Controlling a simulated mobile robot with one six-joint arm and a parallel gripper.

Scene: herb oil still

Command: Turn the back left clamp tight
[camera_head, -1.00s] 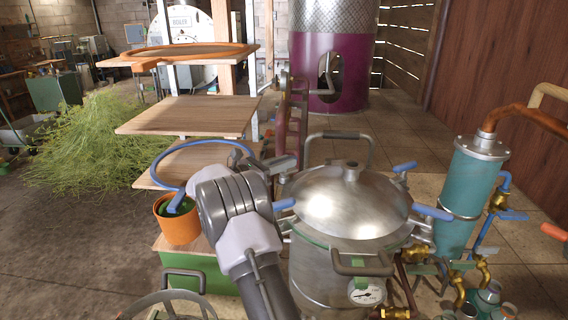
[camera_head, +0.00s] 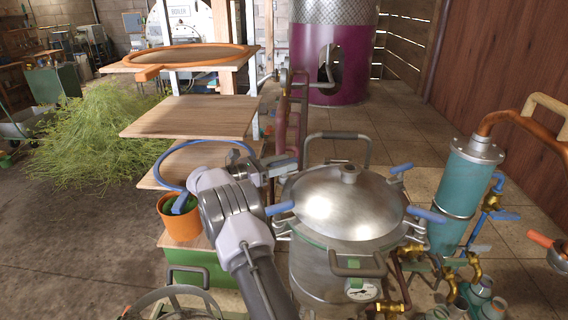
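The still pot (camera_head: 322,270) is a steel vessel with a domed lid (camera_head: 350,205). Blue clamp handles show around its rim: the front left clamp (camera_head: 280,209), the front right clamp (camera_head: 427,215) and the back right clamp (camera_head: 402,168). I cannot make out the back left clamp; my gripper and the rim cover that area. My gripper (camera_head: 284,167) is at the back left edge of the lid, reaching in from the left. Its fingers are small and partly hidden, so I cannot tell whether they are open, or whether they touch the clamp.
A tall grey handle (camera_head: 338,136) rises behind the lid. Wooden shelves (camera_head: 190,117) and an orange pot (camera_head: 181,222) stand left of my arm. A teal condenser (camera_head: 463,190) with copper pipe stands on the right. A pressure gauge (camera_head: 362,290) sits low on the still's front.

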